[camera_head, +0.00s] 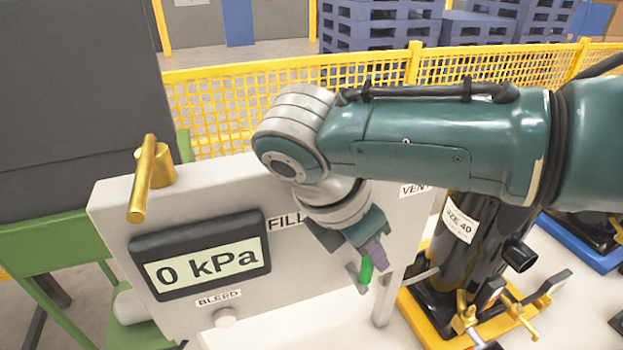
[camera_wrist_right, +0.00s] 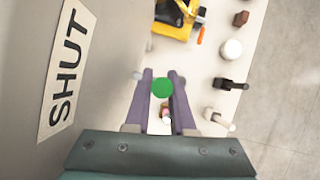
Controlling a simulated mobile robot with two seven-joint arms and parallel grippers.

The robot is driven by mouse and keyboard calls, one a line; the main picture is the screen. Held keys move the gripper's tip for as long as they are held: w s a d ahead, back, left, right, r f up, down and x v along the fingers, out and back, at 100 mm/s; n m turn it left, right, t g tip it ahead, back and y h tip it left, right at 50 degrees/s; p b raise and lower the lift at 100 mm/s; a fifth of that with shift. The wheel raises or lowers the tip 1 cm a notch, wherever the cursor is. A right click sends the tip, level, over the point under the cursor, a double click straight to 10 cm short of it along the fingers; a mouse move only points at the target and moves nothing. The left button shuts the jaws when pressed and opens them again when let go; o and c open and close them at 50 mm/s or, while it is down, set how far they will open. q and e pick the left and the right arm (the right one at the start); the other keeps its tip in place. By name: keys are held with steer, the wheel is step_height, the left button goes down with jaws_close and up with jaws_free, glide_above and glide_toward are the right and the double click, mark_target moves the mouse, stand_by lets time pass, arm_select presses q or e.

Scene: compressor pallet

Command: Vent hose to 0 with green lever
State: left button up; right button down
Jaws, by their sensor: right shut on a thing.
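My right gripper (camera_head: 369,258) is at the front of the grey panel (camera_head: 180,215), shut on the green lever (camera_head: 366,270). In the right wrist view the lever's round green end (camera_wrist_right: 162,88) sits between the two purple fingers. The display (camera_head: 205,265) on the panel reads "0 kPa". A label starting "VENT" (camera_head: 413,189) is partly hidden behind my right arm, and a "FILL" label (camera_head: 284,222) is left of the gripper. The right wrist view shows a "SHUT" label (camera_wrist_right: 66,75) on the panel beside the gripper. My left gripper is not in view.
A brass lever (camera_head: 144,180) is on the panel's top left, and a "BLEED" knob (camera_head: 225,317) sits under the display. A black cylinder marked "SIZE 40" (camera_head: 462,225) stands on a yellow base to the right. A yellow mesh fence (camera_head: 225,95) runs behind.

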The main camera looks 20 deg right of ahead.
stand_by(0.4)
steer(key=c, duration=0.8)
jaws_free()
steer(key=shift+o, duration=0.2)
steer(key=shift+a+r, duration=0.1)
steer(key=v, duration=0.9)
steer(key=shift+a+r, duration=0.25)
steer(key=shift+r, duration=0.05)
